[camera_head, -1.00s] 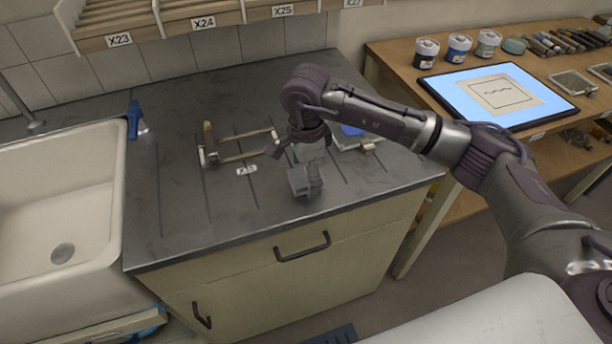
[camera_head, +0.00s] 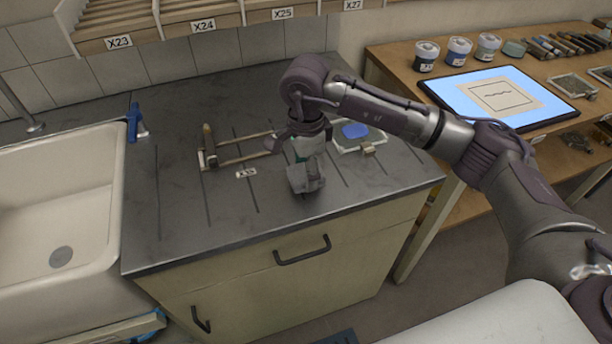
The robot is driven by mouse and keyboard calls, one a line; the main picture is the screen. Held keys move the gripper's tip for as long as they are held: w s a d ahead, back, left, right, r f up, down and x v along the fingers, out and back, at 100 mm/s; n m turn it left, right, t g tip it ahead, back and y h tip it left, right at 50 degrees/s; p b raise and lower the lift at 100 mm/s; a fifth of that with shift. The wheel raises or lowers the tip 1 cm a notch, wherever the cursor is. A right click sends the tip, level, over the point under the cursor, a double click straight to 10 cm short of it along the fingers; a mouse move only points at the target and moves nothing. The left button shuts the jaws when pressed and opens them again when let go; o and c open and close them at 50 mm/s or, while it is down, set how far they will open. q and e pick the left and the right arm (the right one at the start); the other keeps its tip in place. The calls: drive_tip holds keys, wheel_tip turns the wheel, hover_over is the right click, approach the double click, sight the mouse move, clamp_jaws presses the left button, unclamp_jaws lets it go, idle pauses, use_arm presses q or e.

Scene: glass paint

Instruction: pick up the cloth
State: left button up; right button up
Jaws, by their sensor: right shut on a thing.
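My right gripper (camera_head: 306,176) points down over the dark worktop (camera_head: 265,215), near its front edge. It is shut on a small grey thing that seems to be the cloth; gripper and cloth blend together, so the cloth's outline is hard to make out. I cannot tell whether it touches the worktop. My left gripper is not in view.
Behind the gripper lies a metal and wood frame (camera_head: 209,158) with a label. A pale tray with a blue patch (camera_head: 355,131) is to the right. A sink (camera_head: 103,205) is at the left. A side table holds jars (camera_head: 457,51) and a tablet (camera_head: 480,110).

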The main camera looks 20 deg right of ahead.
drive_tip(key=shift+w+r, duration=0.1)
drive_tip(key=shift+r, duration=0.8)
drive_tip(key=s+d+r+b, duration=0.3)
drive_tip(key=s+d+r, duration=0.4)
drive_tip(key=s+d, duration=0.1)
drive_tip(key=shift+s+r, duration=0.15)
drive_tip(key=shift+s, duration=0.15)
